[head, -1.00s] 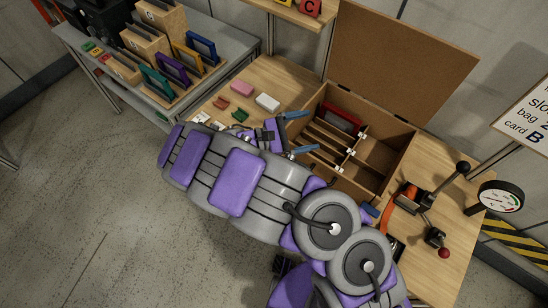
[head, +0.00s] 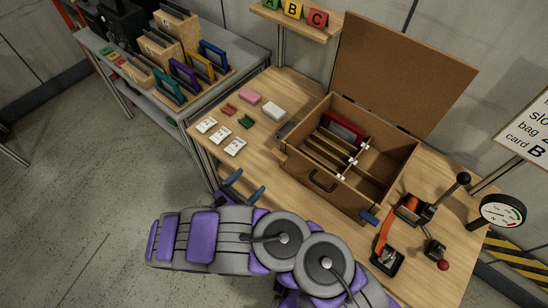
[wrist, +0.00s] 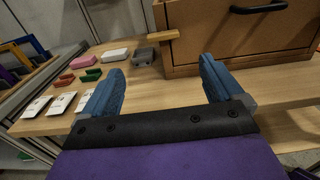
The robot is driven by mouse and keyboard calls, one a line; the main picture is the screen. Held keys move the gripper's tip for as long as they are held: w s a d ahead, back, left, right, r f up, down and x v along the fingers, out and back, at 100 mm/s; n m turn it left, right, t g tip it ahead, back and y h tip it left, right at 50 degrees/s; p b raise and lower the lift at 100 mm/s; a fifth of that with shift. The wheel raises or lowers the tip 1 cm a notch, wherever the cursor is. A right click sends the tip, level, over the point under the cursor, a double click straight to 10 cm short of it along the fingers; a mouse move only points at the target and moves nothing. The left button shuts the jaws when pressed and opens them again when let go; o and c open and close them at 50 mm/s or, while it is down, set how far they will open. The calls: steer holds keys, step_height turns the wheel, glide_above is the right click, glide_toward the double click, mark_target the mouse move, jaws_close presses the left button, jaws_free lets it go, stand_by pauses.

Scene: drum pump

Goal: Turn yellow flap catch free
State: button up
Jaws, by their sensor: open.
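A brown case (head: 345,200) stands on the wooden table with its lid (head: 400,70) raised. A small tan-yellow bar (wrist: 163,37) sticks out at the left end of the case front in the wrist view; it also shows in the head view (head: 278,151). It looks like the yellow flap catch, but I cannot be sure. A blue tab (head: 370,216) sits at the right end of the front. My gripper (head: 246,187) is open and empty, in front of the table's near edge, apart from the case. Its blue fingers also show in the wrist view (wrist: 160,78), below the bar.
A black handle (head: 322,182) is on the case front. White cards (head: 220,135) and pink, white, red and green blocks lie left of the case. A lever device (head: 415,208) and a gauge (head: 502,211) stand to the right. A grey side table (head: 240,68) holds coloured frames.

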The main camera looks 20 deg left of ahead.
mark_target(277, 156)
steer(key=b+x, duration=0.1)
steer(key=x, duration=0.6)
steer(key=b+x, duration=0.1)
steer(key=x, duration=0.6)
steer(key=shift+s+d+r, duration=0.1)
steer(key=shift+d, duration=0.15)
steer(key=c, duration=1)
steer(key=shift+c, duration=0.2)
